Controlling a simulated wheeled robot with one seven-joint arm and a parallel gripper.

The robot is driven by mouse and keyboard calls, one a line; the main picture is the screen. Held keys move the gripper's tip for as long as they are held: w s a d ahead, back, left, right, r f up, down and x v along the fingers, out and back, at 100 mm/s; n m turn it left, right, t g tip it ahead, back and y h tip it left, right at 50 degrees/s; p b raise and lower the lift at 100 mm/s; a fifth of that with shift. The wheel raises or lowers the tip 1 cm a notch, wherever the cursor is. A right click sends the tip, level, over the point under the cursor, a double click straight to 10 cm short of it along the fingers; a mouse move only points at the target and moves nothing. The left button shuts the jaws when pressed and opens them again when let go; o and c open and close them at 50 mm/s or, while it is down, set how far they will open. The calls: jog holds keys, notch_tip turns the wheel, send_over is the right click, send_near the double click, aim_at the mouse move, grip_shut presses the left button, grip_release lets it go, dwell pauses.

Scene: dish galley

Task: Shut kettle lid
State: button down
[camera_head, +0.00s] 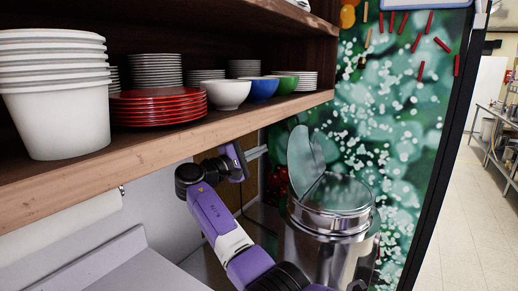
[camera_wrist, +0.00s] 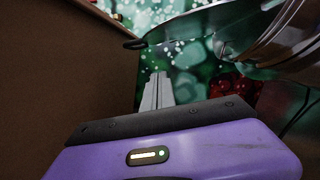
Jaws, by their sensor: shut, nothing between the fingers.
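The kettle (camera_head: 325,250) is a large shiny metal pot at the right of the head view. Its lid (camera_head: 304,160) has one flap standing up steeply on the left, and the other half lies flat over the rim. My gripper (camera_head: 262,151) is shut and empty. It is just left of the raised flap, apart from it as far as I can tell. In the wrist view, my gripper's fingers (camera_wrist: 157,85) are together, with the lid (camera_wrist: 205,25) above and to their right. The kettle's rim (camera_wrist: 290,40) shows at the upper right.
A wooden shelf (camera_head: 150,147) runs above my arm, holding white tubs (camera_head: 58,110), red plates (camera_head: 158,108) and bowls (camera_head: 228,94). A patterned green panel (camera_head: 400,130) stands behind the kettle. A brown surface (camera_wrist: 60,80) fills the wrist view's left side.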

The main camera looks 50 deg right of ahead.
aim_at(303, 149)
jog(key=s+d+r+p, duration=0.2)
jog(key=s+d+p, duration=0.1)
jog(key=s+d, duration=0.2)
jog(key=shift+d, duration=1.05)
jog(key=shift+r, duration=0.1)
